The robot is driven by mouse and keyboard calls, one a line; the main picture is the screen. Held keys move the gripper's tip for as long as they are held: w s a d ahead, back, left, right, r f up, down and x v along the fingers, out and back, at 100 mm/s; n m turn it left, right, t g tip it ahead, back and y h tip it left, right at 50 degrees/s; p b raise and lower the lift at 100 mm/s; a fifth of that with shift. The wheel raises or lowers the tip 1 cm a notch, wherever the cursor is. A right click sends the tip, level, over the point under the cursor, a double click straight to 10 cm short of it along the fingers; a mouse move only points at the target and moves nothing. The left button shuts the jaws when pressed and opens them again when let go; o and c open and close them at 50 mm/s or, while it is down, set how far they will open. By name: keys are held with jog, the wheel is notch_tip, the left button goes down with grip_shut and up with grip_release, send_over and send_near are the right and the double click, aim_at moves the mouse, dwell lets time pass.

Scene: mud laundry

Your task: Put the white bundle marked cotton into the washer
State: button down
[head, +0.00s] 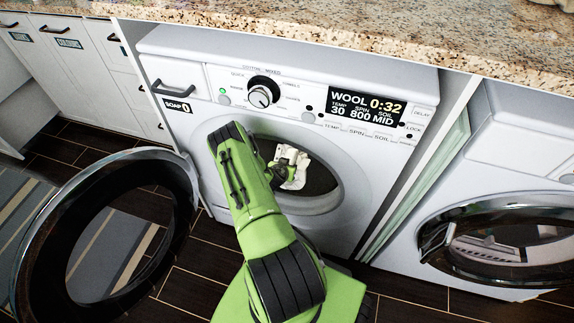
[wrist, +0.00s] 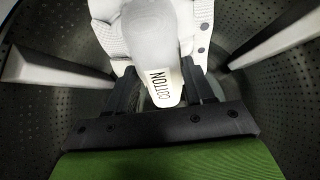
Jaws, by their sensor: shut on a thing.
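The white bundle (head: 291,166) is at the washer's round opening in the head view. In the wrist view the bundle (wrist: 158,45) has a tag reading COTTON and sits between the two dark fingers. My gripper (wrist: 160,88) is shut on it, inside the perforated metal drum (wrist: 45,120). In the head view my gripper (head: 279,173) is partly hidden by my green arm. The washer (head: 225,125) has its round door (head: 85,215) swung wide open to the left. Its display reads WOOL 0:32, temp 30, spin 800, soil MID.
A second front-loading machine (head: 500,150) stands at the right, its round dark door (head: 470,225) at its front. A granite counter (head: 400,40) runs above. Pale paddles (wrist: 60,72) stick out inside the drum on both sides. White drawers (head: 85,50) stand at the left.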

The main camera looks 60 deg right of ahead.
jog(key=shift+r, duration=0.1)
jog(key=shift+c, duration=1.7)
grip_release()
jog(key=shift+a, duration=0.1)
jog(key=p+v, duration=0.4)
jog(key=v, duration=1.1)
jog(key=shift+a+r+p, duration=0.15)
jog(key=shift+a+p, duration=0.1)
jog(key=shift+p, duration=0.1)
jog(key=shift+s, duration=0.1)
